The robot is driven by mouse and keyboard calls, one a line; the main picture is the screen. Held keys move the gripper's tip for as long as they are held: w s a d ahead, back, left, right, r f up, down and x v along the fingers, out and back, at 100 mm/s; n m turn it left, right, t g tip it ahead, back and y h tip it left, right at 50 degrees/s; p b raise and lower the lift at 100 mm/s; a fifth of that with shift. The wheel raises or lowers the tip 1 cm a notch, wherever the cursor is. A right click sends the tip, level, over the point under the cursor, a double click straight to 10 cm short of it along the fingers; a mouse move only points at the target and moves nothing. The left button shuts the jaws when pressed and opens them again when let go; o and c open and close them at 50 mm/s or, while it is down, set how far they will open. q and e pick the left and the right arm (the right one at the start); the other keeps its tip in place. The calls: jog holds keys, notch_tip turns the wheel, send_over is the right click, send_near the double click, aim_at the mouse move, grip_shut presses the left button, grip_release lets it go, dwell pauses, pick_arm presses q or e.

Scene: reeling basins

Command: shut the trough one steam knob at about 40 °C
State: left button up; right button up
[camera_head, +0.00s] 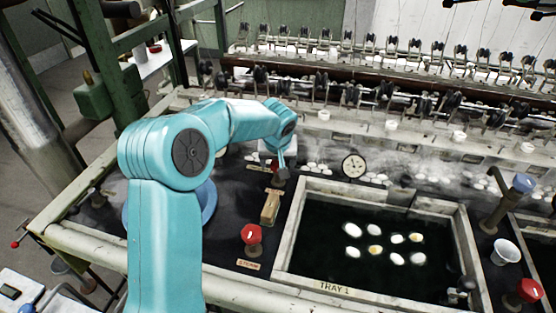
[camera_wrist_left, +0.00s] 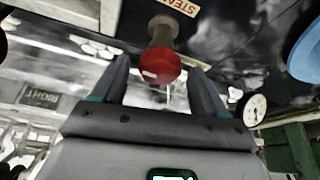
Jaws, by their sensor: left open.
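My left arm reaches over the bench in the head view, with its gripper (camera_head: 283,172) low behind a wooden block; its fingers are small and partly hidden there. In the left wrist view the gripper (camera_wrist_left: 160,85) is open, and a red knob (camera_wrist_left: 161,63) on a stem sits between the fingers with clear gaps. A steam label (camera_wrist_left: 180,5) lies beside that knob. In the head view a red knob (camera_head: 251,234) stands by a steam label (camera_head: 248,265), left of the tray one basin (camera_head: 285,240). A round dial (camera_head: 353,165) stands behind the basin; its reading is too small to tell.
White cocoons float in the dark basin water. A blue knob (camera_head: 523,183), a white cup (camera_head: 506,251) and another red knob (camera_head: 529,290) are at the right. A blue bowl (camera_head: 209,203) is partly behind my arm. Reeling machinery (camera_head: 380,100) runs along the back, with steam before it.

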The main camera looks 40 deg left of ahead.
pick_arm(q)
jog(key=shift+w+f, duration=0.1)
jog(key=c, duration=1.1)
jog(key=shift+o, duration=0.2)
